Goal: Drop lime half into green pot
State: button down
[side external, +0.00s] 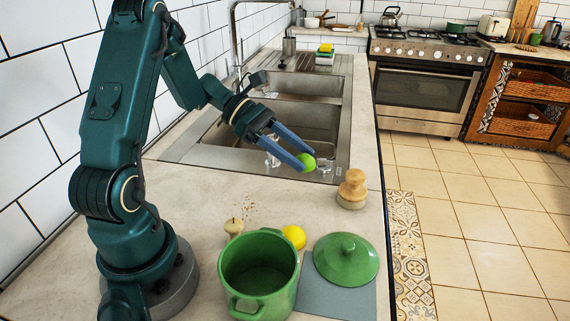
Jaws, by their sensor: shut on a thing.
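My gripper (297,151) reaches out over the near edge of the sink, its blue fingers shut on the lime half (307,162). The lime half is a small bright green round piece at the fingertips, held above the counter and sink rim. The green pot (259,274) stands open on the counter in the foreground, nearer the camera than my gripper. The inside of the pot that shows looks empty. Its green lid (346,259) lies to the right of it on a grey board.
A yellow lemon (294,236) and a small wooden item (233,227) sit just behind the pot. A wooden brush (352,189) stands at the counter's right edge. The sink (300,92) lies behind. White tiled wall bounds the left.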

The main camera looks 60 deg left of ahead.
jog(key=shift+r, duration=0.1)
jog(key=s+d+r+m+g+h, duration=0.1)
jog(key=s+d+r+m+g, duration=0.4)
jog(key=s+d, duration=0.3)
jog(key=s+d+r+m+g+h, duration=0.1)
jog(key=s+d+r+m+g, duration=0.35)
jog(key=s+d, duration=0.35)
jog(key=shift+n, duration=0.25)
jog(key=shift+s+a+f, duration=0.1)
jog(key=shift+f, duration=1.2)
jog(key=shift+s+a+f, duration=0.1)
jog(key=shift+f, duration=1.15)
jog(key=shift+c, duration=1)
grip_release()
jog(key=shift+v, duration=2.6)
